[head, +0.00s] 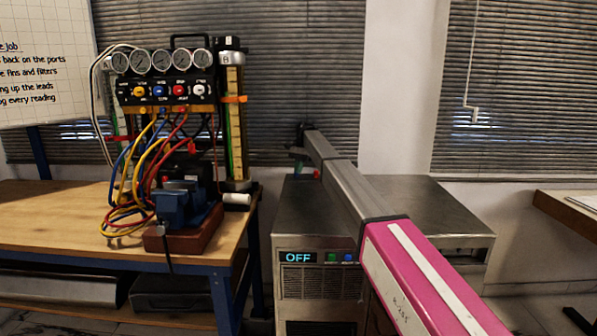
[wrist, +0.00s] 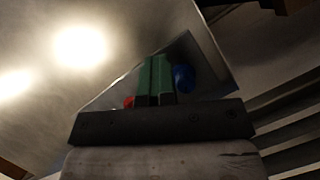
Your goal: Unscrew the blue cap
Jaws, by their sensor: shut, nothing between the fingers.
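A round blue cap (wrist: 184,77) shows in the wrist view, just right of my fingers on a shiny metal surface. My gripper (wrist: 154,80) has two green fingers pressed together with nothing between them. The blue cap is beside the fingers, not between them; whether they touch it I cannot tell. In the head view my gripper (head: 299,154) is at the far end of my arm, over the back of the steel cabinet (head: 325,220). I cannot make out the blue cap there.
A small red part (wrist: 129,102) is left of my fingers; red also shows near my gripper in the head view (head: 317,173). The gauge rig (head: 165,90), with colored hoses, stands on the wooden bench (head: 60,215) at left. The cabinet display (head: 298,257) reads OFF.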

